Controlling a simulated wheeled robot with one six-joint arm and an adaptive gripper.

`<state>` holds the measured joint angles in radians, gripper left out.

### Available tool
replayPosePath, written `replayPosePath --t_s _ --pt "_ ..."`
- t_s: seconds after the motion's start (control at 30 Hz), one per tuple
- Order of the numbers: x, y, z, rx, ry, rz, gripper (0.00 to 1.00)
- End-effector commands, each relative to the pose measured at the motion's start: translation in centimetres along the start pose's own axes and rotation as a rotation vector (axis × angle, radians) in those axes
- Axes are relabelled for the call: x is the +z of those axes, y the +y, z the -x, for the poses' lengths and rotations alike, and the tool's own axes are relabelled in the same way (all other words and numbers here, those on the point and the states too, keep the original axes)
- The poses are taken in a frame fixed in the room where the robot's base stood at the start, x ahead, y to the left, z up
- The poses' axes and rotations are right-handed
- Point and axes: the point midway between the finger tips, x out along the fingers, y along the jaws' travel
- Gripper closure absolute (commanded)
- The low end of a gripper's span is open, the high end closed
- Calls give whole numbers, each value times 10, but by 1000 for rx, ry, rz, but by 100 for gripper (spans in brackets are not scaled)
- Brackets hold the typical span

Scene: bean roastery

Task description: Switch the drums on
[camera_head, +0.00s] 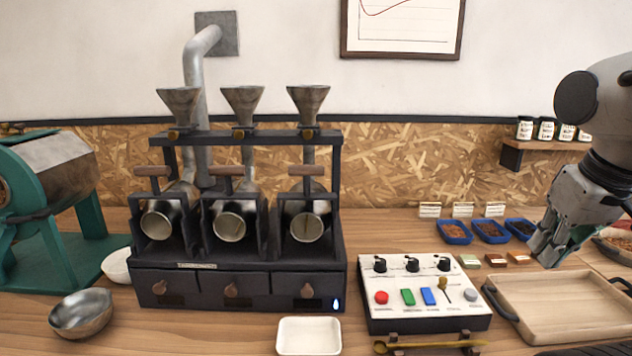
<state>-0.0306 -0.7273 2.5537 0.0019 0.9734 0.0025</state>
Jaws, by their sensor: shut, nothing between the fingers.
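A black roaster (238,255) stands at the middle left. It holds three metal drums side by side: the left drum (160,224), the middle drum (232,226) and the right drum (307,226). A control box (390,318) with a white top stands to its right. It has three black knobs along the back. My gripper (542,252) is shut and empty, above the counter right of the box.
A wooden tray (507,318) with black handles lies right of the box. Blue bowls of beans (455,232) stand behind. A brass spoon (430,345) rests in front of the box. A white dish (308,337), a metal bowl (82,313) and a green machine (50,210) are to the left.

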Motion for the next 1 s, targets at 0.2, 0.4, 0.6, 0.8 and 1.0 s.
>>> replayPosePath --t_s 0.2,0.4,0.6,0.8,1.0 --pt "2 7 8 12 34 -31 100" --pt "1 6 8 11 34 -29 100" --pt "0 3 6 5 26 -12 100" --pt "-12 -16 -21 -21 -98 70 100" --pt "-50 -51 -55 -48 -240 244 100"
